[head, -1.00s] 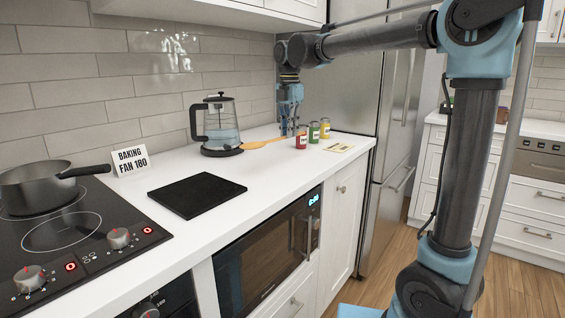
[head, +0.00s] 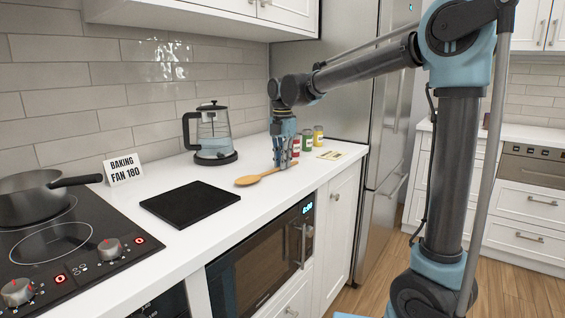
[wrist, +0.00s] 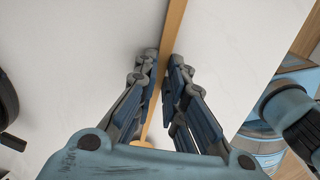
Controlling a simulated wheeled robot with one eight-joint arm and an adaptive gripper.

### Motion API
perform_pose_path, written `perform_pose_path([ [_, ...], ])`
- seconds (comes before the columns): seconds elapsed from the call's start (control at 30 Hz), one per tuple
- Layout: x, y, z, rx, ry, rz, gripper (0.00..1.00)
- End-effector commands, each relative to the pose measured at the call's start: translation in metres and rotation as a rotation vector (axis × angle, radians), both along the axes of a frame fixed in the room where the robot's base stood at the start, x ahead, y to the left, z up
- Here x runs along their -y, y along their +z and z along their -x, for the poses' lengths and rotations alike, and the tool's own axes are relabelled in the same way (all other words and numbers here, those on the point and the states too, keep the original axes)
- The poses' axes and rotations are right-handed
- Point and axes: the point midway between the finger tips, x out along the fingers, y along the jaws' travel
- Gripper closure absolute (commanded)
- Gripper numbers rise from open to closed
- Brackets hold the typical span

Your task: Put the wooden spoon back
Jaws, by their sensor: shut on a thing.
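The wooden spoon (head: 258,177) is light brown, low over the white counter in the head view, its bowl end pointing left. I cannot tell whether it touches the counter. My gripper (head: 284,166) points down and is shut on the spoon's handle. In the wrist view the handle (wrist: 174,25) passes between the fingers of my gripper (wrist: 162,75), and part of the bowl end shows lower down, mostly hidden behind the gripper.
A glass kettle (head: 211,135) stands by the wall. A black board (head: 190,204) lies left of the spoon. Small jars (head: 307,139) and a card (head: 331,155) are behind my gripper. A pot (head: 35,200) sits on the hob (head: 60,245). The counter's front edge is close.

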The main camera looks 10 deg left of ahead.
Motion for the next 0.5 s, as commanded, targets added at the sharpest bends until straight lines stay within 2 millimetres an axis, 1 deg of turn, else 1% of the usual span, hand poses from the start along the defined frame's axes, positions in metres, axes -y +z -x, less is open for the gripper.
perform_pose_path([
  [0.07,-0.0001,-0.0017,0.0000,0.000,0.000,0.000,1.00],
  [0.1,-0.0001,-0.0013,0.0000,0.000,0.000,0.000,0.80],
  [0.13,-0.0001,-0.0013,0.0000,0.000,0.000,0.000,0.73],
  [0.17,-0.0003,-0.0012,0.0001,0.000,0.000,0.000,0.69],
  [0.5,-0.0009,-0.0019,0.0004,0.000,0.001,0.000,0.69],
])
